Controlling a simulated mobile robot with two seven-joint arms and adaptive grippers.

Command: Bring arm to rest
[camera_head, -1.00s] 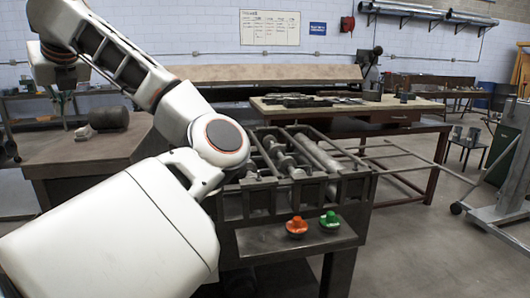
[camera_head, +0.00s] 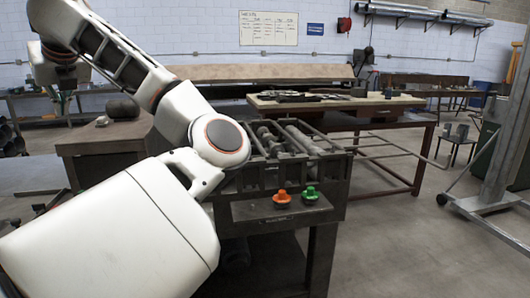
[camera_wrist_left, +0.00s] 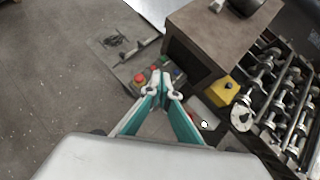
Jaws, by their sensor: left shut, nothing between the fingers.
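My left arm comes in from the left of the head view, bent at the elbow, with its forearm raised toward the upper left. My left gripper (camera_head: 62,100) hangs small and partly hidden at the far left, below the wrist. In the left wrist view the teal fingers of this gripper (camera_wrist_left: 158,85) point away from the camera with their tips together. Nothing is held between them, and the floor and equipment show beyond. My right arm and gripper are in neither view.
A dark roller machine (camera_head: 290,180) with an orange button (camera_head: 282,197) and a green button (camera_head: 310,194) stands just ahead. A workbench (camera_head: 335,103) is behind it. A metal stand (camera_head: 490,190) is at right. Open floor (camera_head: 410,250) lies at front right.

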